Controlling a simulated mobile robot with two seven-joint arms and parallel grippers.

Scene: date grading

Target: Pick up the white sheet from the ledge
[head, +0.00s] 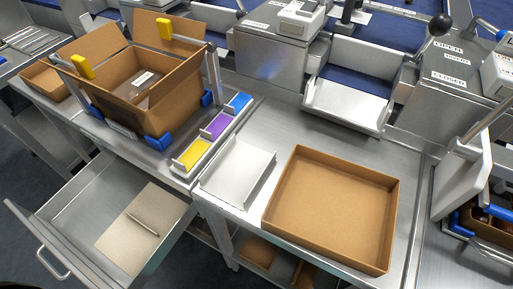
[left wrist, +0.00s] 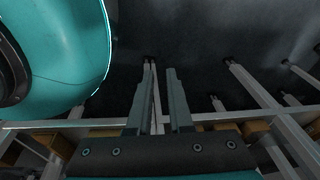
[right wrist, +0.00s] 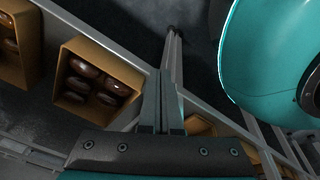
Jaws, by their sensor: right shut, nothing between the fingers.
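A flat white surface that looks like the white sheet (head: 346,101) lies on a metal ledge (head: 341,123) with a low front lip, below a blue belt at the upper right of the head view. Neither gripper shows in the head view, and the sheet shows in neither wrist view. My left gripper (left wrist: 160,72) is open, with an empty gap between its fingers, over dark floor and table legs. My right gripper (right wrist: 166,75) is shut with nothing in it, beside a metal frame and small boxes of dates.
An empty brown tray (head: 272,203) and a shallow pale tray (head: 263,182) stand on the steel bench. An open carton (head: 158,115) stands at left by yellow, purple and blue blocks. An open drawer (head: 75,216) holds a beige sheet and a pen. Bare bench lies before the ledge.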

